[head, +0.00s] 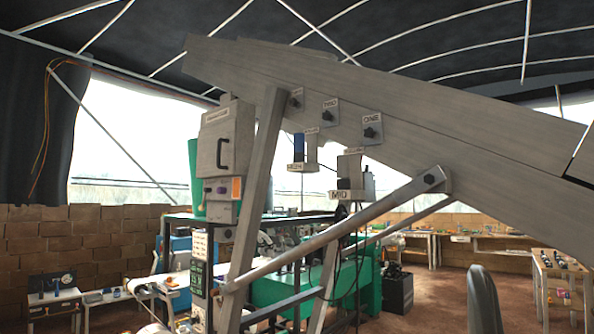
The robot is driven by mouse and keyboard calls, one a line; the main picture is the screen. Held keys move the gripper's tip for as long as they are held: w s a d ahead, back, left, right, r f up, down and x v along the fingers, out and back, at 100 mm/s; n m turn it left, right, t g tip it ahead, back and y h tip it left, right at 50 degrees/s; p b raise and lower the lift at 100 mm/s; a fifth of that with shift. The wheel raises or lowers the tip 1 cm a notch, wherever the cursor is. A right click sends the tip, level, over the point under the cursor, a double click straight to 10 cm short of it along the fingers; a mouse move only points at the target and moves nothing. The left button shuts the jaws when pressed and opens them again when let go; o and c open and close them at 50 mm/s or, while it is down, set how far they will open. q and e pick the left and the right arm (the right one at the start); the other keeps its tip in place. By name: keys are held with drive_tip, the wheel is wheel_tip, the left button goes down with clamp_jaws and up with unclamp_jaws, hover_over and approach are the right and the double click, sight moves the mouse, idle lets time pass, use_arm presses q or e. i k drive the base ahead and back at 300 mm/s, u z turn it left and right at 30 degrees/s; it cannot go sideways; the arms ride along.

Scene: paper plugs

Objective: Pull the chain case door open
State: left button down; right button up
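A grey metal case (240,130) is fixed to the frame under the left end of the sloping conveyor. Its front door (208,145) looks shut. A black D-shaped handle (220,153) stands upright on the door, with a small label above it too small to read surely.
A slanted grey post (254,180) stands just right of the case. The sloping conveyor (420,125) crosses overhead, with a diagonal brace (340,230) below. A dark grey rounded shape (484,300) rises at the lower right. Brown floor lies open at the right.

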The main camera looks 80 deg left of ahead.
sight(209, 149)
drive_tip(key=u, duration=3.65)
drive_tip(key=i, duration=2.35)
drive_tip(key=z, duration=2.3)
